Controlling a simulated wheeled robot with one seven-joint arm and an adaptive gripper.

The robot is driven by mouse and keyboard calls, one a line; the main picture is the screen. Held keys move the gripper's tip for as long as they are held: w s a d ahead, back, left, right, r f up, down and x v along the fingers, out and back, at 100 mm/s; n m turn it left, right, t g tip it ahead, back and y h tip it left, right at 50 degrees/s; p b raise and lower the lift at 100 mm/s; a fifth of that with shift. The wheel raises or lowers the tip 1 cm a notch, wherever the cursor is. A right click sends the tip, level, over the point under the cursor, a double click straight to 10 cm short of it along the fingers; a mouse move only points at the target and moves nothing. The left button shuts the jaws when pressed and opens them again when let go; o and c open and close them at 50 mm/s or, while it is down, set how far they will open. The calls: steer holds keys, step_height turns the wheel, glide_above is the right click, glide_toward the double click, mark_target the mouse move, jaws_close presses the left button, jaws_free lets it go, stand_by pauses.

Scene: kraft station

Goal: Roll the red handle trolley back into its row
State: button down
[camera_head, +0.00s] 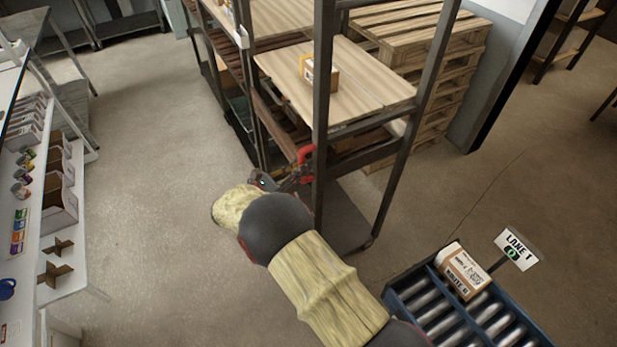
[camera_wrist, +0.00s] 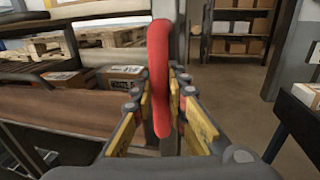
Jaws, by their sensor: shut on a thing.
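The trolley (camera_head: 385,190) is a dark metal frame with wooden shelves, standing in the middle of the head view. Its red handle (camera_head: 305,154) is on the upright nearest my arm. My gripper (camera_head: 290,177) is at that handle, low on the trolley's left side. In the wrist view the red handle (camera_wrist: 159,75) stands upright between the two yellow-padded fingers of my gripper (camera_wrist: 163,115), which are shut on it. A small box (camera_head: 319,72) sits on the trolley's wooden shelf. My arm hides part of the floor below the handle.
A blue roller conveyor (camera_head: 400,300) with a labelled box (camera_head: 462,271) and a LANE 1 sign (camera_head: 516,249) is at the lower right. Stacked pallets (camera_head: 425,60) stand behind the trolley. A white shelf unit (camera_head: 70,225) lines the left. The floor between is clear.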

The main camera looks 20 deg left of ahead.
steer(key=w+a, duration=0.1)
steer(key=a, duration=0.1)
steer(key=w+a+b, duration=0.1)
steer(key=w, duration=0.1)
steer(key=shift+a, duration=0.4)
steer(key=shift+r, duration=0.15)
steer(key=c, duration=1.9)
jaws_free()
steer(key=shift+w+a, duration=0.15)
steer(key=shift+a, duration=0.05)
steer(key=shift+o, duration=0.7)
steer(key=v, duration=1.2)
